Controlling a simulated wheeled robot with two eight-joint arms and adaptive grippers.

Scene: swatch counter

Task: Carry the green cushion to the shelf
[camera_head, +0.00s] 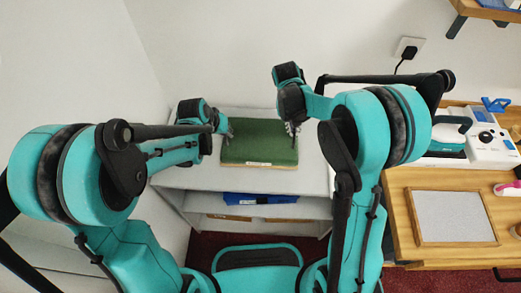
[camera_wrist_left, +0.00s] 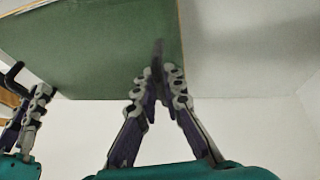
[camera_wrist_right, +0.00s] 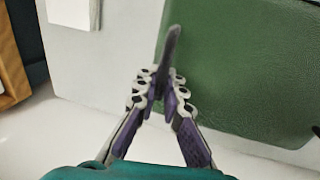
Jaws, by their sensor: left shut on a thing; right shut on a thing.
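The green cushion (camera_head: 259,142) is in the middle of the head view, flat and level over the top of the grey shelf (camera_head: 312,179). A pale label shows on its front edge. My left gripper (camera_head: 229,131) is shut on the cushion's left edge. In the left wrist view its fingers (camera_wrist_left: 158,75) meet at the cushion (camera_wrist_left: 90,45). My right gripper (camera_head: 292,128) is shut on the right edge. In the right wrist view its fingers (camera_wrist_right: 165,78) pinch the cushion (camera_wrist_right: 245,70). I cannot tell whether the cushion touches the shelf top.
The shelf's lower level holds a blue folded thing (camera_head: 260,198). At right, a wooden counter (camera_head: 400,225) carries a framed grey panel (camera_head: 453,217) and a white machine (camera_head: 490,140). A wall socket (camera_head: 408,48) is behind. A wall shelf (camera_head: 490,12) is at upper right.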

